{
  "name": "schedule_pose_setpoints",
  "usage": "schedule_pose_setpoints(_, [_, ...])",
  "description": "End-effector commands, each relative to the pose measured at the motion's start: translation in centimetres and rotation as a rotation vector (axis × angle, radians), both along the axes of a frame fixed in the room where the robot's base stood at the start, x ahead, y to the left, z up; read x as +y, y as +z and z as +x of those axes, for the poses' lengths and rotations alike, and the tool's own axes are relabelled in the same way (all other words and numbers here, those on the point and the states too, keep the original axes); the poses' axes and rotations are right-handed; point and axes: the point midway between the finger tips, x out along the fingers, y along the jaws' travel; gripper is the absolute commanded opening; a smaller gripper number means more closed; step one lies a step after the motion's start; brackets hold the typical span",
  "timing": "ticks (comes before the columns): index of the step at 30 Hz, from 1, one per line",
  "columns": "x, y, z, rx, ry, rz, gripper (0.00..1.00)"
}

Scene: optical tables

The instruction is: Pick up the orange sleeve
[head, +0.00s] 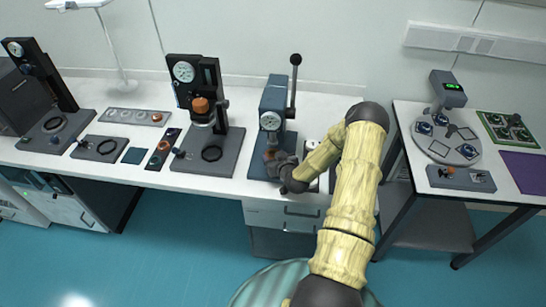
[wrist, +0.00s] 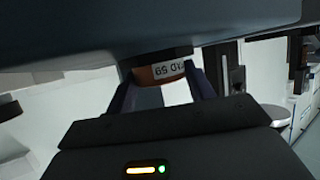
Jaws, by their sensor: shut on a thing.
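The orange sleeve (wrist: 160,72) shows in the wrist view as a short orange-brown band with a pale printed label. It sits between the fingertips of my gripper (wrist: 163,86), which is shut on it. The dark body of a press hangs close over the sleeve and hides its upper part. In the head view my gripper (head: 272,160) reaches in at the foot of the blue-grey arbor press (head: 272,105). A small orange patch shows there, mostly hidden by the gripper. I cannot tell whether the sleeve touches the press.
Left of the press stands a gauge stand (head: 196,80) with an orange-brown piece on it. A dark tray (head: 163,150) with round parts lies further left. A side table (head: 410,125) with a round plate (head: 446,146) stands right. Open floor lies in front.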

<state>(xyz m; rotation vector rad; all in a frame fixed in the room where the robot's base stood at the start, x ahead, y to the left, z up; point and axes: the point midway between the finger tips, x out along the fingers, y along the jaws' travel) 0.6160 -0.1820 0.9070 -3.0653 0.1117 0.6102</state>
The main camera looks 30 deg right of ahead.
Motion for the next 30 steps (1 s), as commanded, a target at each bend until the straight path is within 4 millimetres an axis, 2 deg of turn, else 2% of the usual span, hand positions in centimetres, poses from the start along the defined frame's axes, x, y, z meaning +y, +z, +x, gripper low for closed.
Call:
schedule_pose_setpoints(8, [0.0, 0.6, 0.1, -0.002, 0.001, -0.002, 0.25])
schedule_pose_setpoints(17, [0.0, 3.6, 0.1, -0.004, 0.0, -0.003, 0.25])
schedule_pose_setpoints(30, [0.7, 3.2, -10.1, 0.002, 0.0, 0.0, 0.25])
